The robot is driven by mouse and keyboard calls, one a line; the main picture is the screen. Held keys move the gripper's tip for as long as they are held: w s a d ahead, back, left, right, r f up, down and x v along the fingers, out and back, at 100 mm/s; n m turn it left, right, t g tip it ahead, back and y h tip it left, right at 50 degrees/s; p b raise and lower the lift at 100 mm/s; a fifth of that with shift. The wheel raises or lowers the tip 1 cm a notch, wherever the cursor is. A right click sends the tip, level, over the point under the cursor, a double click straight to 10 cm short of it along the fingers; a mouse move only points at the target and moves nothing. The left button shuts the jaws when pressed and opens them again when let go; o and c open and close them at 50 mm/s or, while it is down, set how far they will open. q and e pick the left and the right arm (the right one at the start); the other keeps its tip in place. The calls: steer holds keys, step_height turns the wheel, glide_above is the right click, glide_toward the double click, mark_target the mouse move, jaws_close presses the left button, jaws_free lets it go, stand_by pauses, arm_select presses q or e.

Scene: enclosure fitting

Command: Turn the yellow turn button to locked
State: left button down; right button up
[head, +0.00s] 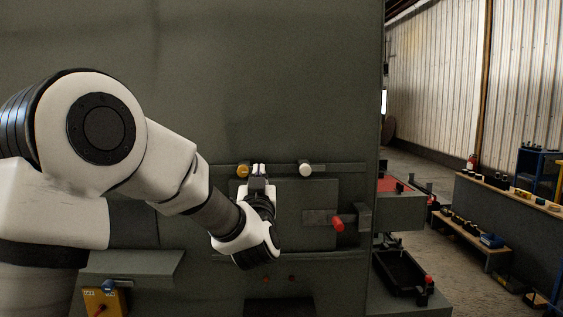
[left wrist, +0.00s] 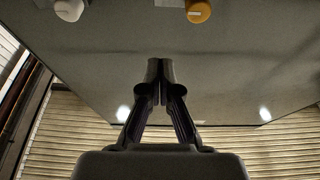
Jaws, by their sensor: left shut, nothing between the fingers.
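The yellow turn button (head: 243,171) sits on a rail on the grey-green enclosure front, just left of my left gripper in the head view. In the left wrist view the yellow button (left wrist: 198,11) shows at the top edge, partly cut off, with a pale mark on it. My left gripper (head: 259,170) is shut and empty, its fingertips close beside the button; I cannot tell from the head view whether they touch. In the left wrist view the closed fingers (left wrist: 160,82) stand apart from the button. My right gripper is not in view.
A white turn button (head: 305,170) sits to the right on the same rail. Below it are a panel and a latch with a red handle (head: 338,224). A yellow box (head: 104,302) is at lower left. A black tray (head: 402,273) and shelves stand to the right.

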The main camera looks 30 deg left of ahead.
arm_select(q)
steer(key=a+r, duration=0.2)
steer(key=a, duration=0.1)
step_height(320, 180, up, 2)
steer(key=p, duration=0.5)
glide_above(251, 170)
steer(key=s+d, duration=0.1)
steer(key=d, duration=0.1)
step_height(251, 170, down, 4)
steer(key=shift+w+f+p, duration=0.1)
steer(key=shift+p, duration=0.55)
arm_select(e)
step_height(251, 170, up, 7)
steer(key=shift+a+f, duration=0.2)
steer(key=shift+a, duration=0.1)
arm_select(q)
steer(key=shift+a, duration=0.1)
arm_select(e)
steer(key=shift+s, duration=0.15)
